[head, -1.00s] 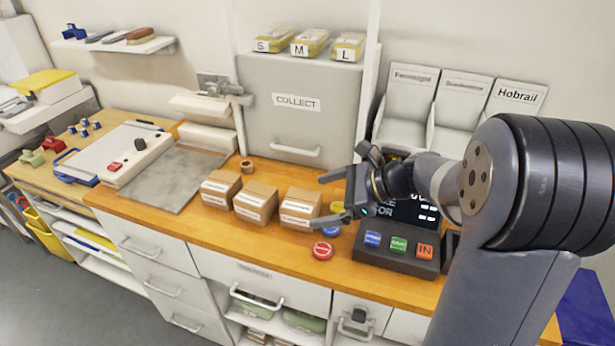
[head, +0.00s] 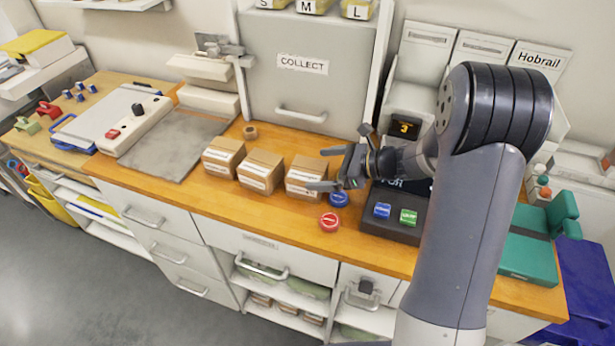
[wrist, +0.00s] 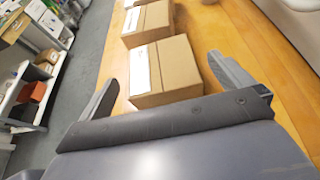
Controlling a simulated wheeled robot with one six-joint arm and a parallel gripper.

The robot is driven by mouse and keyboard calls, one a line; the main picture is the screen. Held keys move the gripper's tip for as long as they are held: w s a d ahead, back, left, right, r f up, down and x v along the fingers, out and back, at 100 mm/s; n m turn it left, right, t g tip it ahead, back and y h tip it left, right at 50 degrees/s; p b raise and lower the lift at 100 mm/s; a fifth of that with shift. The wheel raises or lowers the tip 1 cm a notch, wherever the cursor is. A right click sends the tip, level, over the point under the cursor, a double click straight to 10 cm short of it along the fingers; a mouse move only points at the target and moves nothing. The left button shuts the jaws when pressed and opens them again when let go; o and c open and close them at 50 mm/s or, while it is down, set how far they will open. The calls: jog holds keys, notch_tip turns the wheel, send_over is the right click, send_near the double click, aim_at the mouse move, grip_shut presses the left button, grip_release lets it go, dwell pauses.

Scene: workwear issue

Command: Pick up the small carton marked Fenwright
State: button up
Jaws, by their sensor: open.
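Three small brown cartons with white labels stand in a row on the wooden counter in the head view: left (head: 222,157), middle (head: 260,171) and right (head: 301,177). The label print is too small to read, so I cannot tell which says Fenwright. My gripper (head: 320,168) is open and empty at the right end of the row, its fingertips at the right carton's edge. In the wrist view my gripper (wrist: 165,84) has its fingers spread either side of the nearest carton's (wrist: 167,68) near end. Another carton (wrist: 148,22) stands beyond it.
A red round item (head: 329,222) and a blue one (head: 338,198) lie close to the right carton. A dark console (head: 390,228) with coloured buttons stands to the right. A tape roll (head: 250,132) sits behind the cartons. A grey mat (head: 175,145) lies to the left.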

aim_at(308, 169)
jog(key=shift+p+x, duration=0.3)
jog(key=shift+x, duration=2.05)
jog(key=c, duration=1)
